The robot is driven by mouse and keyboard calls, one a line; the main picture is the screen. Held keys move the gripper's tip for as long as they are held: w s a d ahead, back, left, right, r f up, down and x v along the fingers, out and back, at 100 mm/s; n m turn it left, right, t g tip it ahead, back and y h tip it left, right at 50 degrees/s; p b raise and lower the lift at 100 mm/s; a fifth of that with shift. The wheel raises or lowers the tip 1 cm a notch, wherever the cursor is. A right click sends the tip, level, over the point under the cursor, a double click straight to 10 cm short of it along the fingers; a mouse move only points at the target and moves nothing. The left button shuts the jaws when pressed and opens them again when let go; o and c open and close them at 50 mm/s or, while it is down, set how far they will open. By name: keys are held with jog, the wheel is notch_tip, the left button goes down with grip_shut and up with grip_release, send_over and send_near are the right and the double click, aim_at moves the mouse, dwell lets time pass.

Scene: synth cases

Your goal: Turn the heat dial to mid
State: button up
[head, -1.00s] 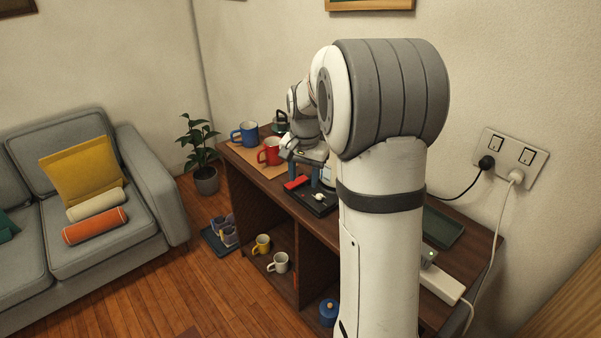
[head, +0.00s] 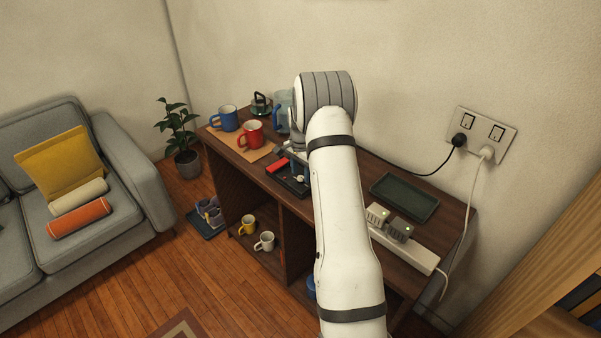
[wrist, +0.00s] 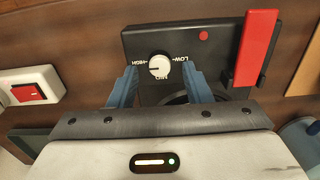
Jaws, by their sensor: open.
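The heat dial (wrist: 159,66) is a small white round knob on a black appliance (wrist: 138,44). HIGH is printed to its left, LOW to its upper right and MID below it in the wrist view. Its dark pointer mark seems to face left, towards HIGH. My gripper (wrist: 159,69) is open, with one blue finger on each side of the dial and gaps between fingers and knob. A red lever (wrist: 257,45) and a red dot (wrist: 203,35) are on the same appliance. In the head view the appliance (head: 289,185) is partly hidden by my arm.
A white switch box (wrist: 29,88) with a red rocker lies left of the appliance in the wrist view. In the head view, red (head: 250,134) and blue (head: 224,119) mugs stand farther back. A green tray (head: 405,196) and a power strip (head: 408,250) are right of my arm.

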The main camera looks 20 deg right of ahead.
jog(key=shift+f, duration=0.85)
jog(key=shift+c, duration=0.6)
grip_shut()
